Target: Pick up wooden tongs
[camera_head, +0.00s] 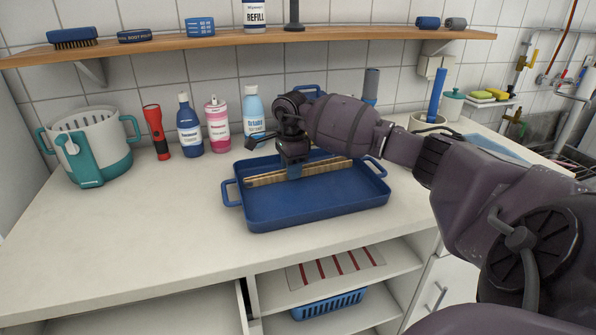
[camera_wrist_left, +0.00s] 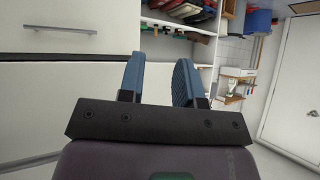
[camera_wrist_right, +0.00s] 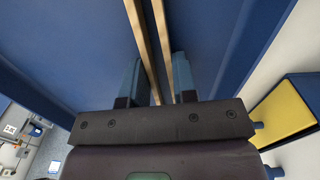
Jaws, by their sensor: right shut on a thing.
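The wooden tongs (camera_head: 325,169) lie lengthwise in the blue tray (camera_head: 320,208) on the white counter, toward its back side. My right gripper (camera_head: 294,171) reaches down into the tray and is shut on the tongs near their left part. In the right wrist view, the two pale wooden arms of the tongs (camera_wrist_right: 160,35) run between the blue fingers (camera_wrist_right: 157,82). Whether the tongs touch the tray floor is hard to tell. My left gripper (camera_wrist_left: 158,80) is open and empty, away from the counter top, in front of white cabinet fronts.
Behind the tray stand a pale blue bottle (camera_head: 253,108), a pink bottle (camera_head: 217,125), a dark blue bottle (camera_head: 189,125) and a red flashlight (camera_head: 156,132). A white and teal basket (camera_head: 92,145) stands at left. A wooden shelf (camera_head: 240,38) runs above. The front left counter is clear.

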